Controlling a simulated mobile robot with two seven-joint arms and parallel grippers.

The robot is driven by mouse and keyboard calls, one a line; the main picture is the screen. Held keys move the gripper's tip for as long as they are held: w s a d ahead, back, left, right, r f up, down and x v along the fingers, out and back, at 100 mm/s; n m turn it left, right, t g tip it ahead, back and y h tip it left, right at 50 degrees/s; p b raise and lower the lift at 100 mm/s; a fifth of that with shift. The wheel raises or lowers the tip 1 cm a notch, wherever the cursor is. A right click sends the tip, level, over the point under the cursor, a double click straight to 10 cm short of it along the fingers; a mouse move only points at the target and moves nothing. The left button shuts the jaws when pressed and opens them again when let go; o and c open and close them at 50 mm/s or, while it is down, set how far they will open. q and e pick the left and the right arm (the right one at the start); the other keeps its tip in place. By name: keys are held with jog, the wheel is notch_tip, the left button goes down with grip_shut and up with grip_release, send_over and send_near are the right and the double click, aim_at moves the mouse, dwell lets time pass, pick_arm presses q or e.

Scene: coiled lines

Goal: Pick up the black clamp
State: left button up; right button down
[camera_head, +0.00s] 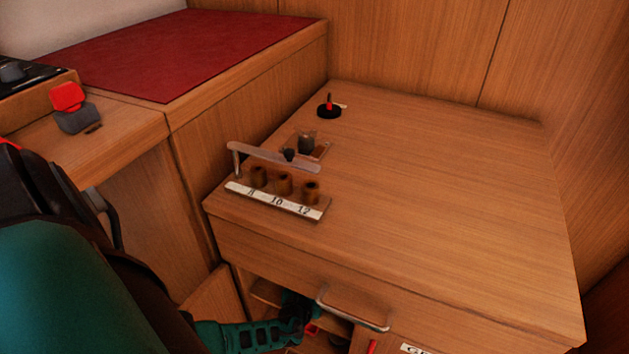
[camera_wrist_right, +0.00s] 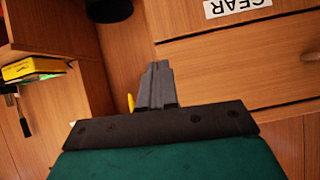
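I cannot make out a black clamp for certain. A black round-based item with a red upright part (camera_head: 329,108) stands at the back left of the wooden worktop (camera_head: 430,190) in the head view. Small dark pieces (camera_head: 306,145) sit by a clear holder nearer the front. My right gripper (camera_wrist_right: 158,66) shows in the right wrist view, its grey fingers together and nothing visible between them. It is above the floor area by a drawer front, apart from the worktop items. My left gripper is not visible; a teal arm part of mine fills the lower left of the head view.
A rack with holes and number labels (camera_head: 277,201) sits at the worktop's front left. A yellow box (camera_wrist_right: 33,68) lies on a shelf. The worktop's right side is clear.

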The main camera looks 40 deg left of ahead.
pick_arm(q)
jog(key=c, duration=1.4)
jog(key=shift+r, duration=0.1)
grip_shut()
